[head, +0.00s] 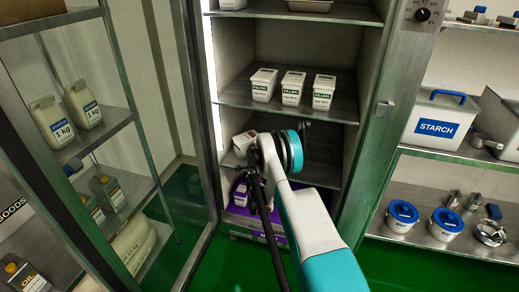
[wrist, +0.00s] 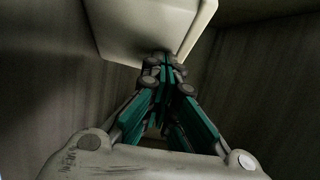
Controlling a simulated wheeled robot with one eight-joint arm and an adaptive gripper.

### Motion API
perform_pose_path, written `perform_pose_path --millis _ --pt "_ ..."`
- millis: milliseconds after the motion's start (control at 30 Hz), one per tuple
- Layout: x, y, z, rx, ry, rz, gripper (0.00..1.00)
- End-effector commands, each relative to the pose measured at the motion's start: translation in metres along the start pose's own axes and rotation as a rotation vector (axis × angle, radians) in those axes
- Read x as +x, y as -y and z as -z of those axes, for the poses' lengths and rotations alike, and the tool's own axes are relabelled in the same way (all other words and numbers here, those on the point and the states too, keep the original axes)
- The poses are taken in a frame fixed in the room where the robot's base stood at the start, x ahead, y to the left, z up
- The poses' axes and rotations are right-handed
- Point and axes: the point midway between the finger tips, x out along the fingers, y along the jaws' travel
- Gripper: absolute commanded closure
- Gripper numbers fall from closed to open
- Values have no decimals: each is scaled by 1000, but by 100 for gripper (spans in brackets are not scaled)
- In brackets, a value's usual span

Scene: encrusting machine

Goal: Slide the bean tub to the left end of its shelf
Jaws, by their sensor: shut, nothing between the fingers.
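A white tub (head: 241,146), which I take to be the bean tub, stands at the left of the cabinet's middle shelf, below the row of filling tubs. Its label is too small to read, and my wrist hides its right part. In the wrist view a pale tub (wrist: 140,25) fills the top middle. My gripper (wrist: 165,62) is shut with nothing in it, its fingertips at the tub's near lower edge. I cannot tell whether they touch it. In the head view my arm hides the fingers.
Several white filling tubs (head: 292,87) stand on the shelf above. A purple crate (head: 240,212) sits below, partly behind my arm. The cabinet's left wall is close to the tub. The shelf (head: 322,174) right of my wrist looks clear. An open glass door stands at left.

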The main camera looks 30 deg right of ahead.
Motion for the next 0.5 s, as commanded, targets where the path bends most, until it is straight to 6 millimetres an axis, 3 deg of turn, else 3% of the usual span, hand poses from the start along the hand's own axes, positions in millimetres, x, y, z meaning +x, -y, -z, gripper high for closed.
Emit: perform_pose_path --millis 500 --pt "3 0 -9 0 -2 0 100"
